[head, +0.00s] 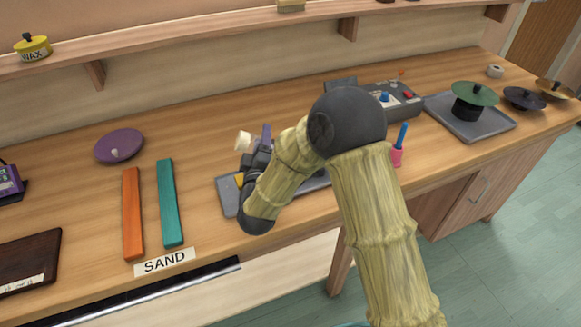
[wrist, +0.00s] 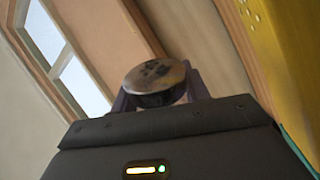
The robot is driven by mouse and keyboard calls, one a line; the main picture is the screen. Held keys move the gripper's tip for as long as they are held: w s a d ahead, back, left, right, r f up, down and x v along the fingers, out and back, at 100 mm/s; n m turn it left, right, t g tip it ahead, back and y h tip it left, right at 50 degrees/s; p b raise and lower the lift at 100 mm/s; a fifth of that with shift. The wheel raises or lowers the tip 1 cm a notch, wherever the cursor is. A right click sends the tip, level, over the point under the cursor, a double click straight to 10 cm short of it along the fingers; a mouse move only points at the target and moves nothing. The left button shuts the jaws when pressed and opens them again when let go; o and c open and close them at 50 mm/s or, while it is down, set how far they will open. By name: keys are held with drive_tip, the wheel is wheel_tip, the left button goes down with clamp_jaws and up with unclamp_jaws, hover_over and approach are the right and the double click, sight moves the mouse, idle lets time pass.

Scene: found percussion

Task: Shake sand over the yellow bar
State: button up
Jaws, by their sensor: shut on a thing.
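My gripper (head: 255,150) is shut on a shaker (head: 244,141), pale in the head view, above the grey tray (head: 226,195). The wrist view shows the shaker's round metal top (wrist: 154,78) with dark holes, between my purple fingers. The shaker looks tipped over on its side. A small part of the yellow bar (head: 239,180) shows below my gripper; my arm hides the rest. In the wrist view a large yellow surface (wrist: 285,50), apparently the bar, fills the upper right, with a few pale dots on it. I cannot tell whether these are sand or holes.
An orange bar (head: 132,215) and a teal bar (head: 170,203) lie left of the tray, behind a SAND label (head: 165,262). A purple disc (head: 119,146) lies farther back. A pink holder (head: 397,156) and a dark device (head: 392,99) stand right of my arm.

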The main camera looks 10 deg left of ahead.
drive_tip(key=s+a, duration=0.4)
drive_tip(key=a, duration=0.2)
drive_tip(key=shift+b, duration=0.4)
idle(0.4)
drive_tip(key=shift+w+d, duration=0.7)
drive_tip(key=shift+d, duration=0.4)
drive_tip(key=shift+w+d, duration=0.75)
drive_tip(key=shift+d, duration=0.3)
drive_tip(key=shift+w+d, duration=0.7)
drive_tip(key=shift+d, duration=0.4)
drive_tip(key=r+n+y+p, duration=0.1)
drive_tip(key=n, duration=0.3)
drive_tip(key=w+d+r+n+y+p, duration=0.1)
drive_tip(key=n+p, duration=0.1)
drive_tip(key=n, duration=0.3)
drive_tip(key=d+r+n+g+p, duration=0.1)
drive_tip(key=n, duration=0.3)
drive_tip(key=shift+w+d+y+p, duration=0.25)
drive_tip(key=shift+w+y+p, duration=0.05)
drive_tip(key=shift+w+y, duration=0.1)
drive_tip(key=shift+r, duration=0.15)
